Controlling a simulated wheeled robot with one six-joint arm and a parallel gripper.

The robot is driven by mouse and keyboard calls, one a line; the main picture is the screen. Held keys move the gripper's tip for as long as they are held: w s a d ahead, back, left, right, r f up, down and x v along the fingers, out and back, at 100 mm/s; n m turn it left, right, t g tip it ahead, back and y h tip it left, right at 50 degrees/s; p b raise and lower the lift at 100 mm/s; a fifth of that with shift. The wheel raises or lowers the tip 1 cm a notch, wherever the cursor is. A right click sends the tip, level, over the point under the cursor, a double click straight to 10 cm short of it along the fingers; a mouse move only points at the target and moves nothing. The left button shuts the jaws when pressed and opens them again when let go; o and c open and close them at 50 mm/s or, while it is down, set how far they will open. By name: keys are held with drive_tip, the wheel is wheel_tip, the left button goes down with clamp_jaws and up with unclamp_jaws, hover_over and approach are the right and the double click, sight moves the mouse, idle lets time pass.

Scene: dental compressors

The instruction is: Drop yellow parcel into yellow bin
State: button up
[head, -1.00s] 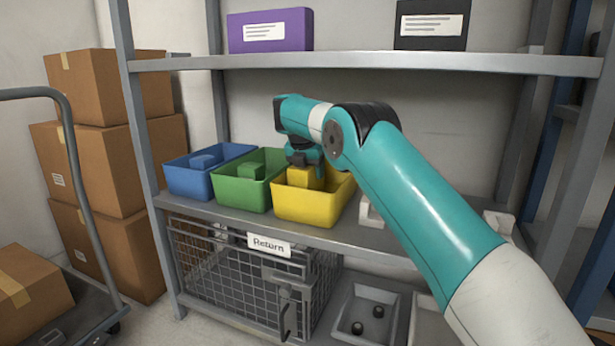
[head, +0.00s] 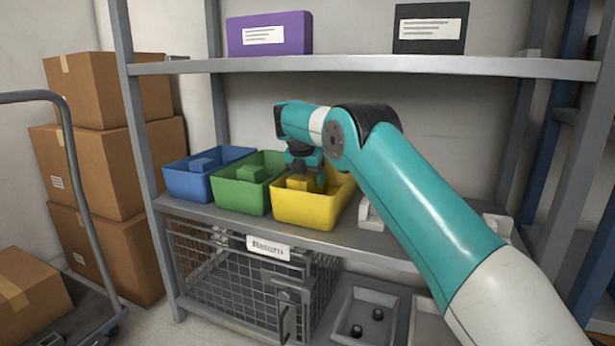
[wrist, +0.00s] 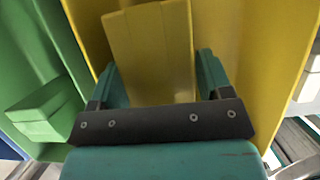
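The yellow parcel (head: 300,183) is a small block inside the yellow bin (head: 305,211), low between its walls. In the wrist view the parcel (wrist: 150,52) lies tilted beyond my fingers, with the yellow bin's wall (wrist: 240,45) around it. My gripper (head: 306,172) points down over the bin, just above the parcel. In the wrist view its two teal fingers (wrist: 160,80) are spread apart on either side of the parcel's near end and do not look clamped on it. The parcel's underside is hidden.
A green bin (head: 240,197) and a blue bin (head: 202,183), each with a block inside, stand to the left on the same shelf. An upper shelf (head: 370,67) runs above my arm. A wire cage marked Return (head: 240,285) is below.

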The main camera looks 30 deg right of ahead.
drive_tip(key=p+v, duration=0.2)
drive_tip(key=v, duration=0.1)
drive_tip(key=p+v, duration=0.1)
drive_tip(key=shift+w+d+r, duration=0.15)
drive_tip(key=shift+w+r, duration=0.05)
drive_tip(key=shift+r, duration=0.3)
drive_tip(key=s+a+r+m+y+p, duration=0.25)
drive_tip(key=s+a+m, duration=0.25)
drive_tip(key=s+a, duration=1.05)
drive_tip(key=s+a+m+g+y, duration=0.1)
drive_tip(key=s+a+m, duration=0.2)
drive_tip(key=s, duration=0.7)
drive_tip(key=s+a+r+m+g+y, duration=0.1)
drive_tip(key=s+a+m+y, duration=0.1)
drive_tip(key=s+m, duration=0.4)
drive_tip(key=s+a+r+m+y, duration=0.1)
drive_tip(key=s+a+m, duration=0.3)
drive_tip(key=s, duration=1.1)
drive_tip(key=shift+s+a+m+g+y, duration=0.2)
drive_tip(key=shift+a+m+g+y, duration=0.1)
drive_tip(key=shift+a+g+y, duration=0.25)
